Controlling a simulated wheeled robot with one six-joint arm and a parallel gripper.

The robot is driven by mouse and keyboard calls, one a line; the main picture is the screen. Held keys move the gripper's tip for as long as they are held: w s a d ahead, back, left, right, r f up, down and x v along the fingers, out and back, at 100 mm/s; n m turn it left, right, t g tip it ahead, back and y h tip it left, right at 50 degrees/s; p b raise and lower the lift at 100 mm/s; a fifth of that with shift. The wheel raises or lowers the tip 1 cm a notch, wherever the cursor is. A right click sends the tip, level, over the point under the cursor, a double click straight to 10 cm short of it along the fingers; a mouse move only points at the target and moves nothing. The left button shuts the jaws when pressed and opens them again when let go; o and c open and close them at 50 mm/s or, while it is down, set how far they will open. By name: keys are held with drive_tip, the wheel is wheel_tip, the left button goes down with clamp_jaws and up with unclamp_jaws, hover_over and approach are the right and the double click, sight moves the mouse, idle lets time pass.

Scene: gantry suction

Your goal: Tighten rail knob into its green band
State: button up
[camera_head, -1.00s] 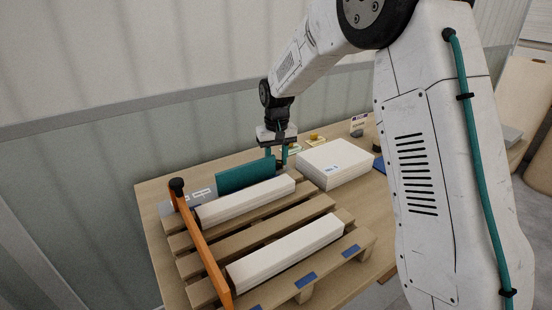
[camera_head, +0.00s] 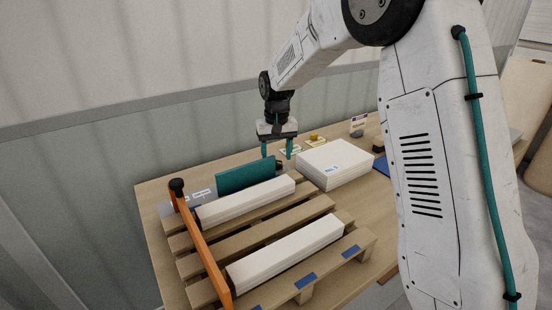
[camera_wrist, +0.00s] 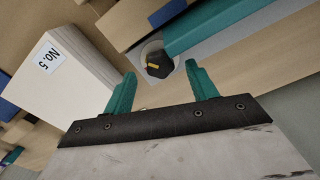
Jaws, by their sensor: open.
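The rail knob (camera_wrist: 158,65) is black with a yellow pointer mark and sits on a pale round plate. It is beside the end of a teal rail (camera_wrist: 205,24) in the wrist view. In the head view the teal rail (camera_head: 246,174) stands behind the pallet, with the small dark knob (camera_head: 279,165) at its right end. My gripper (camera_wrist: 160,70) is open, its two teal fingers apart and empty. The knob shows between and just beyond the fingertips. In the head view my gripper (camera_head: 277,153) hangs above the knob, pointing down. I cannot make out a green band around the knob.
A wooden pallet (camera_head: 255,225) carries two long white bars (camera_head: 285,252). An orange bar (camera_head: 205,250) runs along its left side. A white block (camera_head: 335,163) stands right of the knob and shows labelled "No.5" in the wrist view. Small yellow items (camera_head: 314,138) lie behind.

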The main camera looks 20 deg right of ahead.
sight(277, 162)
wheel_tip(277, 162, up, 6)
drive_tip(key=shift+f, duration=0.2)
idle(0.3)
drive_tip(key=shift+s+r, duration=0.1)
drive_tip(key=shift+r, duration=0.05)
drive_tip(key=s+d+r, duration=0.1)
drive_tip(key=s+r, duration=0.4)
drive_tip(key=s, duration=0.6)
drive_tip(key=s+d+r, duration=0.1)
drive_tip(key=s+r, duration=0.4)
drive_tip(key=s, duration=0.5)
drive_tip(key=s+f, duration=0.2)
drive_tip(key=s, duration=0.8)
drive_tip(key=s+f+n+t, duration=0.1)
drive_tip(key=s+f, duration=0.1)
drive_tip(key=s, duration=0.8)
drive_tip(key=shift+s+d+f, duration=0.15)
drive_tip(key=shift+s+d, duration=0.05)
drive_tip(key=shift+d, duration=0.2)
